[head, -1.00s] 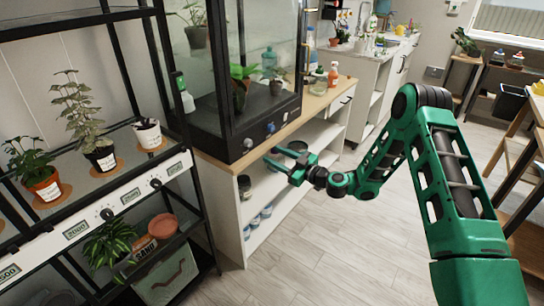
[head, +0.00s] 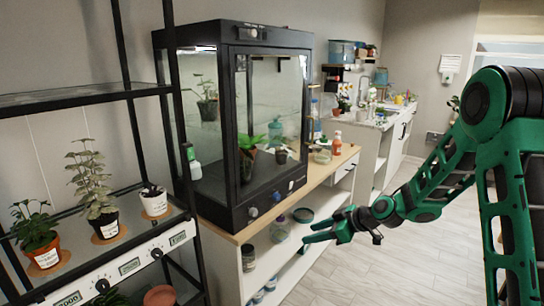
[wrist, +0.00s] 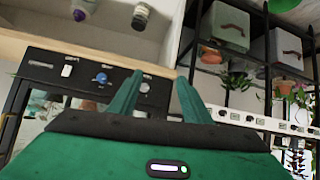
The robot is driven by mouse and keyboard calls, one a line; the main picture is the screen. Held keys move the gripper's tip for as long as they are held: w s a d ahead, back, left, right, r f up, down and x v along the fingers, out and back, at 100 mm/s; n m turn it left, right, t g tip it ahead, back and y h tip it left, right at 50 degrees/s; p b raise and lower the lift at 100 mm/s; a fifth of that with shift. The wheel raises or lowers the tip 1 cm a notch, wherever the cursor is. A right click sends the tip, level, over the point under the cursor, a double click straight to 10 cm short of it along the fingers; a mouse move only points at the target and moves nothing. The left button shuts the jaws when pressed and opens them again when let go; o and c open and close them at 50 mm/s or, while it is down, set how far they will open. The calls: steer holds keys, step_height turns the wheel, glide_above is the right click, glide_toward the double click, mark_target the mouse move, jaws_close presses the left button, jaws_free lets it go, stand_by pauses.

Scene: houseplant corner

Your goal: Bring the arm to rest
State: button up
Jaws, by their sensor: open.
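My green gripper (head: 322,232) is in the head view, held out in the air in front of the low wooden-topped cabinet. Its two fingers are apart, with nothing between them. In the wrist view my gripper (wrist: 155,97) shows as two green fingers, spread and empty. The arm reaches in from the right of the head view, its elbow raised near the right edge.
A black rack (head: 95,95) with potted plants stands at left. Floor (head: 345,275) is clear at lower centre.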

steer(key=s+d+r+m+g+h, duration=0.2)
steer(key=s+d+r+m+h, duration=0.25)
steer(key=s+d, duration=0.65)
steer(key=s+d+r+m+g+h, duration=0.1)
steer(key=s+d+r+m+h, duration=0.3)
steer(key=s+d, duration=0.6)
steer(key=s+d+r+m+g, duration=0.1)
steer(key=s+d+m, duration=0.2)
steer(key=s, duration=0.8)
steer(key=s+d+r+m+g, duration=0.1)
steer(key=s+d+m+g, duration=0.1)
steer(key=s+m, duration=0.5)
steer(key=s+d, duration=0.1)
steer(key=s, duration=0.3)
steer(key=shift+s+r, duration=0.15)
